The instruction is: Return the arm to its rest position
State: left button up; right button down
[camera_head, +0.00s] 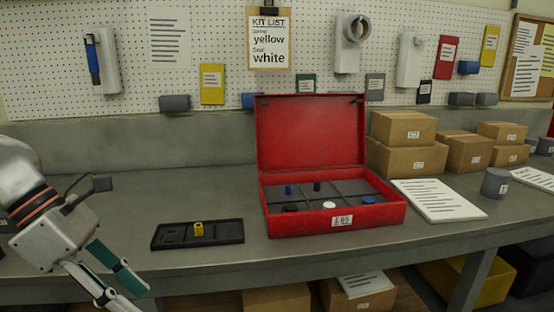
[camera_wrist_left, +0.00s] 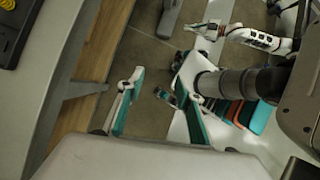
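My left gripper (camera_head: 118,284) is at the lower left of the head view, in front of the bench. Its two teal-padded fingers are apart with nothing between them; the left wrist view also shows the empty gap (camera_wrist_left: 158,100) over the floor. What looks like my right gripper (camera_wrist_left: 208,30) shows small at the top of the left wrist view, away from the bench; its finger opening is too small to tell. A yellow spring (camera_head: 198,229) stands on a black tray (camera_head: 172,243) on the bench, to the right of my left gripper.
An open red box (camera_head: 262,212) with small blue, black and white parts in compartments stands on the grey bench (camera_head: 110,205). Cardboard boxes (camera_head: 415,160), a paper sheet (camera_head: 440,200) and a grey cup (camera_head: 495,183) are to its right. A kit list (camera_head: 268,40) hangs behind.

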pick_arm(q)
jog(key=w+d+r+n+t+h, duration=0.1)
jog(key=w+d+n+t+h, duration=0.15)
jog(key=d+n+h, duration=1.05)
jog(key=w+a+f+n+t+y+p, duration=0.1)
jog(key=w+a+f+n+t+y, duration=0.15)
jog(key=f+n+t+y, duration=0.7)
jog(key=w+a+f+n+t+y, duration=0.2)
jog(key=w+f+n+t, duration=0.2)
jog(key=f+n, duration=1)
jog(key=s+a+f+n+g+y, duration=0.1)
jog(key=s+f+n+g+y, duration=0.1)
jog(key=s+f, duration=0.5)
jog(key=s+a+f+n+g+y, duration=0.2)
jog(key=s+f+n, duration=0.4)
jog(key=f, duration=0.9)
jog(key=shift+s+g+y, duration=0.65)
jog(key=shift+s+g, duration=0.45)
jog(key=shift+s, duration=0.05)
pick_arm(e)
jog(key=shift+w+r, duration=0.25)
jog(key=shift+r, duration=0.25)
jog(key=shift+w+r, duration=0.2)
jog(key=shift+r, duration=0.3)
